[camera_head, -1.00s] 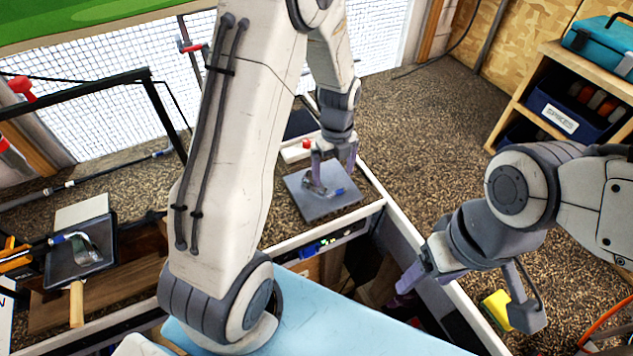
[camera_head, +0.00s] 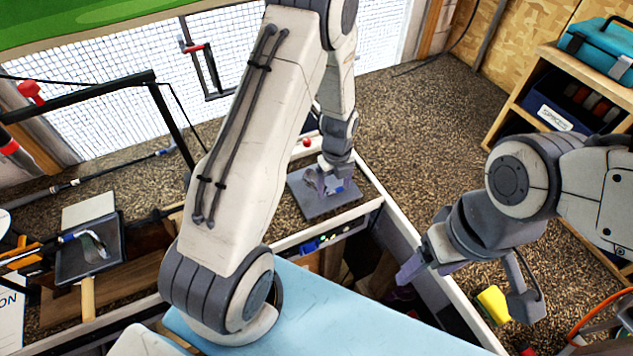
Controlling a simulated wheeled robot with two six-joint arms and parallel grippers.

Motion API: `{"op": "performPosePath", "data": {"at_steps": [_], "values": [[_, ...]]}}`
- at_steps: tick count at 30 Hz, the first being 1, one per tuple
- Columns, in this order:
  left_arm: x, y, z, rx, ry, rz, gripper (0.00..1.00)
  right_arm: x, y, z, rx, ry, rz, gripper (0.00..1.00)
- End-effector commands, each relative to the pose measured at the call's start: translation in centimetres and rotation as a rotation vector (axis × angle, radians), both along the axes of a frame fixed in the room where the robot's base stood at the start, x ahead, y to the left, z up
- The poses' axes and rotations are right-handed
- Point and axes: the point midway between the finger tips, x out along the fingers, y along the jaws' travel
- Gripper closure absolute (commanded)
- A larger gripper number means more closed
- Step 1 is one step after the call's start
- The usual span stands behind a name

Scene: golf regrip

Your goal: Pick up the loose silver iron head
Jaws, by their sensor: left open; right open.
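The loose silver iron head (camera_head: 331,186) lies on a flat grey plate (camera_head: 322,208) in the middle of the head view. It is small and partly hidden by my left gripper. My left gripper (camera_head: 333,182) is open and points down over the plate, with its fingers around or just above the head; I cannot tell whether they touch it. My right gripper (camera_head: 462,288) is open and empty at the lower right, well apart from the head.
Another iron head (camera_head: 93,245) on a shaft lies over a dark tray (camera_head: 75,268) at the left. A yellow block (camera_head: 494,303) is beside my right gripper. A light blue surface (camera_head: 340,315) lies in front. A shelf with a blue bin (camera_head: 553,108) stands at the right.

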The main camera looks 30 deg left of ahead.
Motion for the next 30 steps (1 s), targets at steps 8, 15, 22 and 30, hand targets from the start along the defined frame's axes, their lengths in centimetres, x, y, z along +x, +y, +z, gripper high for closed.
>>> {"op": "performPosePath", "data": {"at_steps": [8, 15, 22, 30], "values": [[0.0, 0.0, 0.0, -0.001, -0.001, 0.0, 0.98, 0.0, 0.0, 0.0, 0.0, 0.0, 0.0, 0.3], [0.0, 0.0, 0.1, 0.0, -0.001, 0.0, 0.96, 0.0, 0.0, 0.0, 0.0, 0.0, 0.0, 0.3], [0.1, 0.0, 0.2, 0.0, -0.001, 0.0, 0.96, 0.0, 0.0, -0.1, 0.0, 0.0, 0.0, 0.3], [0.2, 0.0, 2.6, 0.0, -0.008, 0.0, 0.96, 0.0, 0.0, -1.4, 0.0, 0.0, -0.002, 0.3]]}}
